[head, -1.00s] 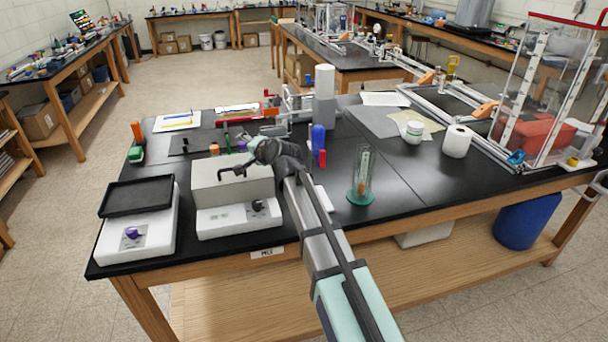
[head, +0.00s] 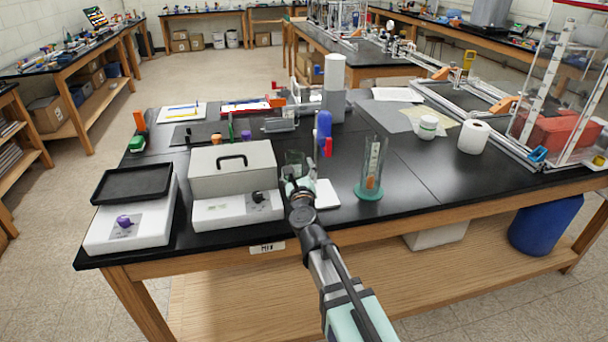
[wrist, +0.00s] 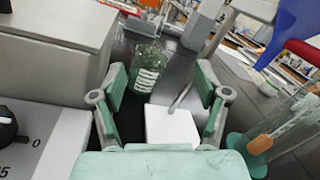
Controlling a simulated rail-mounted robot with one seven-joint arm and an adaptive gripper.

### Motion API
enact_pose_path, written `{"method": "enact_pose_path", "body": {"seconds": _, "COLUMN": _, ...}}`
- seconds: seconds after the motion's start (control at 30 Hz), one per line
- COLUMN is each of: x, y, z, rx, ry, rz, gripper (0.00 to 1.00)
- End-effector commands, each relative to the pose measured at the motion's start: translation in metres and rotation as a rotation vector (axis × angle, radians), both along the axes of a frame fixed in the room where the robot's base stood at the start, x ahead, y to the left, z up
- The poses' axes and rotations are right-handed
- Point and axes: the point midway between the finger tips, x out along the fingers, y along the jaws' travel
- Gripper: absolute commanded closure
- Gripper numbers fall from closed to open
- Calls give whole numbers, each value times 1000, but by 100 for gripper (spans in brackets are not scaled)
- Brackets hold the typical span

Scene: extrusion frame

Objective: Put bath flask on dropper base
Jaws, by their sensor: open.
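A clear glass flask (head: 294,161) with white markings stands on the black bench, just right of the grey box. It also shows in the wrist view (wrist: 149,68), upright, ahead of and between my fingers. My gripper (head: 299,184) is open and empty, on the near side of the flask, with fingers (wrist: 160,90) spread to either side and not touching it. A flat white square plate (wrist: 172,127) lies on the bench in front of the flask; it also shows in the head view (head: 327,194). I cannot tell for sure whether it is the dropper base.
The grey lidded box (head: 232,170) sits on a white unit close to my gripper's left. A tall glass cylinder on a green foot (head: 369,191) stands to the right.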

Motion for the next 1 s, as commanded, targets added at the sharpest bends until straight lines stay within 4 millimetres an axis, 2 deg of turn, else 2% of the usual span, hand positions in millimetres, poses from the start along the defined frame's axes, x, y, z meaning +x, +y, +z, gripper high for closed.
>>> {"method": "enact_pose_path", "body": {"seconds": 0.03, "x": -2, "y": -1, "z": -15, "rx": 65, "ry": 22, "rz": 1, "gripper": 26}}
{"method": "enact_pose_path", "body": {"seconds": 0.2, "x": -5, "y": -4, "z": -43, "rx": 269, "ry": 92, "rz": -2, "gripper": 26}}
{"method": "enact_pose_path", "body": {"seconds": 0.33, "x": -6, "y": -5, "z": -55, "rx": 373, "ry": 125, "rz": -6, "gripper": 26}}
{"method": "enact_pose_path", "body": {"seconds": 0.47, "x": -2, "y": -5, "z": -54, "rx": 405, "ry": 134, "rz": -5, "gripper": 26}}
{"method": "enact_pose_path", "body": {"seconds": 0.67, "x": 21, "y": -1, "z": -54, "rx": 403, "ry": 134, "rz": -5, "gripper": 26}}
{"method": "enact_pose_path", "body": {"seconds": 1.0, "x": 86, "y": 10, "z": -53, "rx": 401, "ry": 134, "rz": -6, "gripper": 26}}
